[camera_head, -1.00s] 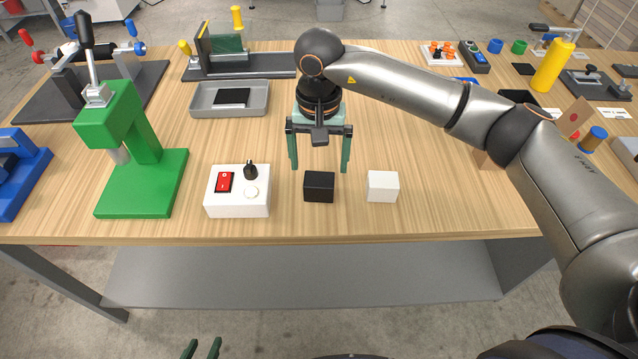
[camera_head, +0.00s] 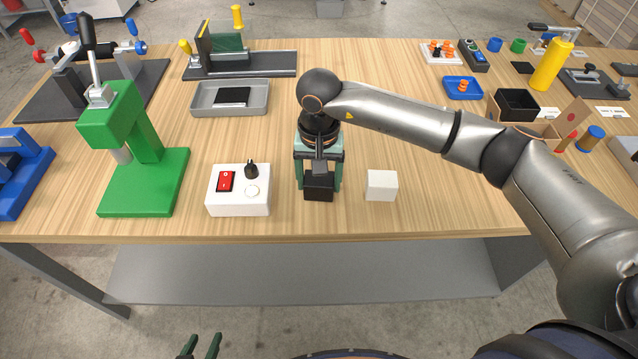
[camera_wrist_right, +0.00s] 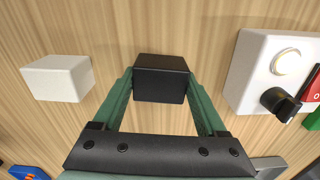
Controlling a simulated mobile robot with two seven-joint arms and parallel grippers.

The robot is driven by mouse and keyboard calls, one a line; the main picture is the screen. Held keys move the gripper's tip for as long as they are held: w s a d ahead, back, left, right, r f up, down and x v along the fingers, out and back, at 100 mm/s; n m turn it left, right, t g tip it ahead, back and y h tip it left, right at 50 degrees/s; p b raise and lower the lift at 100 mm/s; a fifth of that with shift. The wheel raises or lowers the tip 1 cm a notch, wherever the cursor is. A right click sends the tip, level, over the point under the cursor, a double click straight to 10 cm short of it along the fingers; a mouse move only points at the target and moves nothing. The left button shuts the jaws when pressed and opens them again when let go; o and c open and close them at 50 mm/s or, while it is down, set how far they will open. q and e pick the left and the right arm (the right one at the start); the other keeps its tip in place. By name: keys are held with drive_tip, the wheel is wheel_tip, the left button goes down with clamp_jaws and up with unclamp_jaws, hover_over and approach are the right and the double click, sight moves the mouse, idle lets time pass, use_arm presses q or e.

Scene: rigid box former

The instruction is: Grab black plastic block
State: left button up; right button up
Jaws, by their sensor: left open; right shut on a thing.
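The black plastic block (camera_head: 319,191) sits on the wooden table near its front edge, between the white switch box and a white block. My right gripper (camera_head: 320,186) is lowered over it from above, with one green finger on each side, shut on the block. In the right wrist view the black block (camera_wrist_right: 162,78) lies between the tips of the right gripper (camera_wrist_right: 160,90). My left gripper (camera_head: 203,346) is open and empty at the bottom of the head view, below the table's front edge.
The white block (camera_head: 382,186) stands close on the right and the white switch box (camera_head: 238,190) close on the left. A green press (camera_head: 140,160) stands farther left. A grey tray (camera_head: 230,98) lies behind.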

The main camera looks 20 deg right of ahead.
drive_tip(key=c, duration=0.8)
